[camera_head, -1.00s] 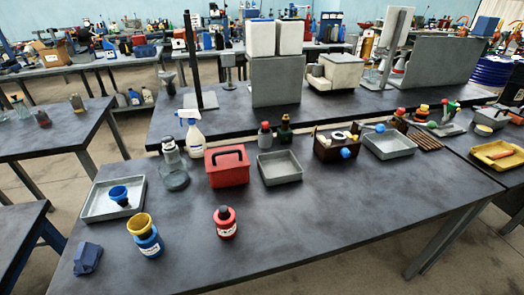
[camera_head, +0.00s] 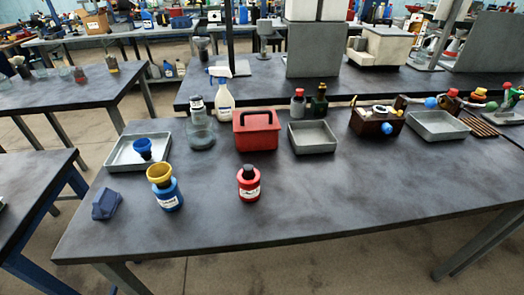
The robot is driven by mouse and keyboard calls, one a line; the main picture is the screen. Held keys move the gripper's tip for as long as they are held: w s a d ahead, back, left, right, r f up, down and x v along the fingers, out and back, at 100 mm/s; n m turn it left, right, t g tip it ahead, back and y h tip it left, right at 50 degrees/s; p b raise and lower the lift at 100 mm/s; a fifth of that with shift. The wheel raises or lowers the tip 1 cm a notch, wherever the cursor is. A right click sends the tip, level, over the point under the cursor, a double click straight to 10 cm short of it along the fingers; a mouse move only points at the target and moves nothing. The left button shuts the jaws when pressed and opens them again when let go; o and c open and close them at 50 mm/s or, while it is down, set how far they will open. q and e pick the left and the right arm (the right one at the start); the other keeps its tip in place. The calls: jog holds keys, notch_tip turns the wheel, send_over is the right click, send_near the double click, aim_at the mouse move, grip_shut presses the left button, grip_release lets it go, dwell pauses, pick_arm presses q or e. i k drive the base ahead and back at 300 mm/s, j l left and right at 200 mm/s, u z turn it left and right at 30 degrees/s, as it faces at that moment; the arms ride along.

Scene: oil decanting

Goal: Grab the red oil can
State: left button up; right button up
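The red oil can (camera_head: 249,185) stands upright near the front middle of the dark table (camera_head: 330,205). It has a dark cap and a white label. To its left stands a blue can (camera_head: 169,195) with a yellow funnel (camera_head: 160,174) on top. Neither of my grippers shows in the head view.
Behind the red can are a red toolbox (camera_head: 257,137) and a grey tray (camera_head: 313,137). A light tray (camera_head: 125,162) with a blue funnel (camera_head: 142,147) sits at the left, near a dark blue block (camera_head: 106,204). The table right of the red can is clear.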

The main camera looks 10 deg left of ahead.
aim_at(249, 191)
jog(key=l+u, duration=0.3)
jog(key=l, duration=0.2)
jog(key=l+u, duration=0.3)
jog(key=l, duration=0.25)
jog(key=k+l+u, duration=0.1)
jog(key=l+u, duration=0.2)
jog(key=l, duration=0.2)
jog(key=k+l+u, duration=0.1)
jog(key=l+u, duration=0.2)
jog(key=l, duration=0.15)
